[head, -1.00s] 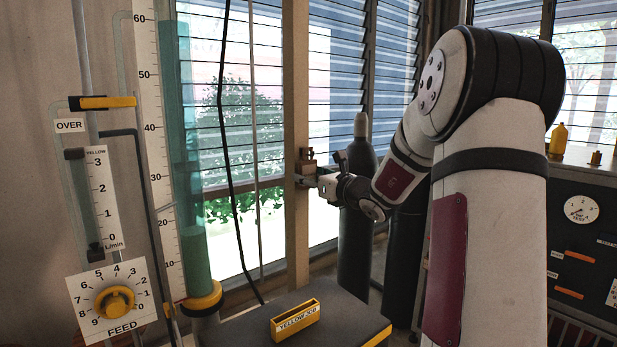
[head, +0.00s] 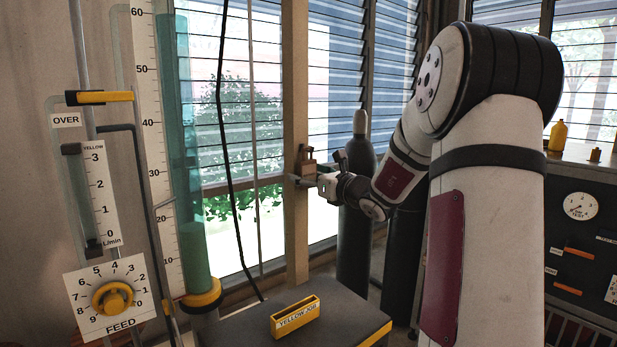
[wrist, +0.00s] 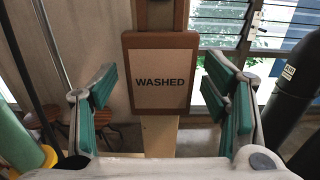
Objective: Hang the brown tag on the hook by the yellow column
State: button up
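The brown tag (wrist: 160,85) has a pale face reading WASHED. In the wrist view it is upright in front of a wooden post, between my gripper's green-padded fingers, with a gap on each side. My gripper (wrist: 161,90) is open around it, not touching. In the head view my gripper (head: 308,181) is at the post, just below a small brown piece (head: 306,158) that looks like the tag. The yellow column is the tall teal tube with a yellow collar (head: 203,295) at left. I cannot see a hook; what holds the tag is hidden.
The wooden post (head: 295,240) stands before louvred windows. A black cable (head: 226,150) hangs left of it. Dark cylinders (head: 355,235) stand close right of my gripper. A yellow labelled box (head: 295,317) sits on the dark tabletop (head: 345,312) in front.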

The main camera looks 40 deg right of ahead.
jog(key=s+p, duration=0.2)
jog(key=s, duration=0.5)
jog(key=shift+a, duration=0.2)
dwell(0.4)
jog(key=s, duration=1.2)
jog(key=shift+a, duration=0.35)
